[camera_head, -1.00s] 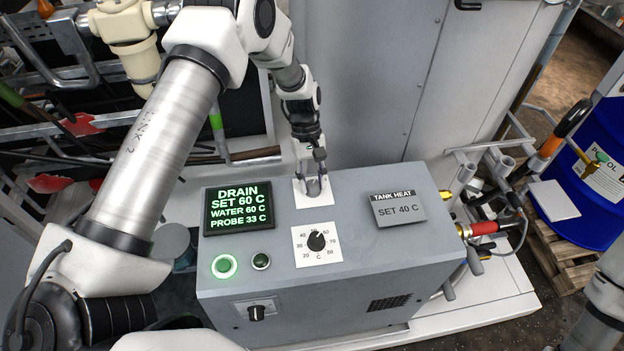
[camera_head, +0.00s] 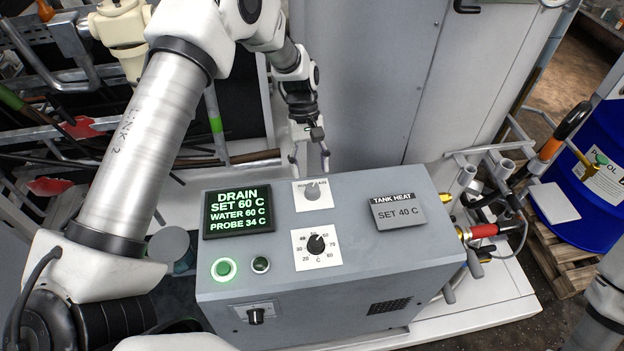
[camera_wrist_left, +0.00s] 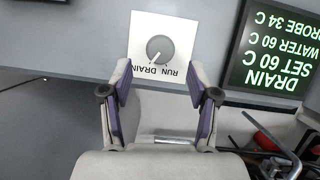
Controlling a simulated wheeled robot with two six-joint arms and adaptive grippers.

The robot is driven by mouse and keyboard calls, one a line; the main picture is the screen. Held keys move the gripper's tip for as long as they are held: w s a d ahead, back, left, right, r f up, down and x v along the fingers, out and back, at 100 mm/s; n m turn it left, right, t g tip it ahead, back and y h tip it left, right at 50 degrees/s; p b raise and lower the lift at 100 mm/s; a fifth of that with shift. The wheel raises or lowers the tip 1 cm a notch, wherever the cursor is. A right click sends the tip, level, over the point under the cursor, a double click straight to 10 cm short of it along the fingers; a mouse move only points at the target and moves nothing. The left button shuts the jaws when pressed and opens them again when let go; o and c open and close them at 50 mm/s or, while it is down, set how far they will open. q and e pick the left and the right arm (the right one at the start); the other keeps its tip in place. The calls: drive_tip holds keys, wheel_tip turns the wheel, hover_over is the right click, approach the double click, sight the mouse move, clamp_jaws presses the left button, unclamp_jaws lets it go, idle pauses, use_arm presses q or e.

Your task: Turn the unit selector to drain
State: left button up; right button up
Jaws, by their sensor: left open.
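The unit selector (camera_head: 312,191) is a round grey knob on a white plate at the back of the grey control box. In the left wrist view, the knob (camera_wrist_left: 160,48) is clear, and its pale pointer line aims toward the DRAIN label, away from RUN. The green display (camera_head: 238,210) reads DRAIN, SET 60 C, WATER 60 C, PROBE 34 C. My left gripper (camera_head: 310,164) is open and empty, just behind and above the knob, apart from it. Its fingers (camera_wrist_left: 160,90) stand spread in the left wrist view. My right gripper is out of view.
The grey control box (camera_head: 350,262) also carries a temperature dial (camera_head: 317,245), a lit green button (camera_head: 224,269), a dark button (camera_head: 261,264) and a TANK HEAT sign (camera_head: 397,212). A grey cabinet stands behind. Pipes and a blue drum (camera_head: 600,215) are at right.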

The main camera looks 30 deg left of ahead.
use_arm(q)
drive_tip(key=v, duration=0.7)
drive_tip(key=shift+r, duration=0.1)
